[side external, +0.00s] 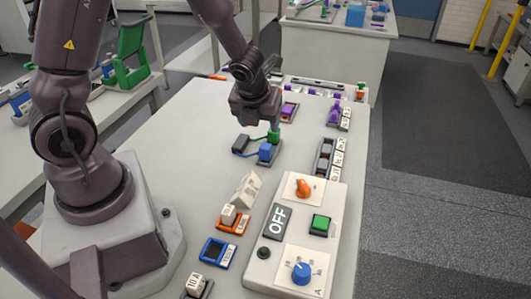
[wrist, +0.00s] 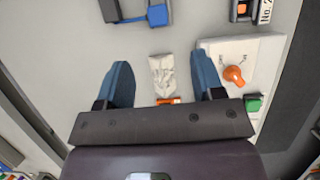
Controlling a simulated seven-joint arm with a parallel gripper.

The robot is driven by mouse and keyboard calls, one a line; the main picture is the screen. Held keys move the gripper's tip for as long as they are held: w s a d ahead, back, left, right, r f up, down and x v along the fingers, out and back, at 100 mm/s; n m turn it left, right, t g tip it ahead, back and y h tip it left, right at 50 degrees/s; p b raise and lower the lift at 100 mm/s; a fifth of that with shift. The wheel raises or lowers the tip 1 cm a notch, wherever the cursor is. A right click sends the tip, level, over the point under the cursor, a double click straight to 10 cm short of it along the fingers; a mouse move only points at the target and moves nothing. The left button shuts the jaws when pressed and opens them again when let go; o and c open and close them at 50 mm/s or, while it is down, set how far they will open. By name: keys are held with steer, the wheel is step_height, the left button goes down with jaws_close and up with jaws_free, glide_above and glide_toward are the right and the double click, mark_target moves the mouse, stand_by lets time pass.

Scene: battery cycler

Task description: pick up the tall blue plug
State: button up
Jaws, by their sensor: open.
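A blue plug (side external: 265,152) stands on a dark holder in the middle of the table, with a dark grey block (side external: 240,144) at its left. In the wrist view the blue plug (wrist: 157,15) is at the top edge, partly cut off. My gripper (side external: 273,127) points down just behind and above the holder in the side view.
A white panel (side external: 260,262) with an orange knob (side external: 303,187), green button (side external: 320,223) and blue knob (side external: 301,273) stands at the front right. A blue-framed holder (side external: 216,253) lies left of it. Purple parts (side external: 288,110) stand farther back. The table's left middle is bare.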

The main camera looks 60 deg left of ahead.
glide_above(265, 146)
steer(key=s+d, duration=0.2)
step_height(265, 146, down, 5)
steer(key=shift+x, duration=3.75)
steer(key=shift+w, duration=0.1)
steer(key=shift+c, duration=0.4)
steer(key=c, duration=0.9)
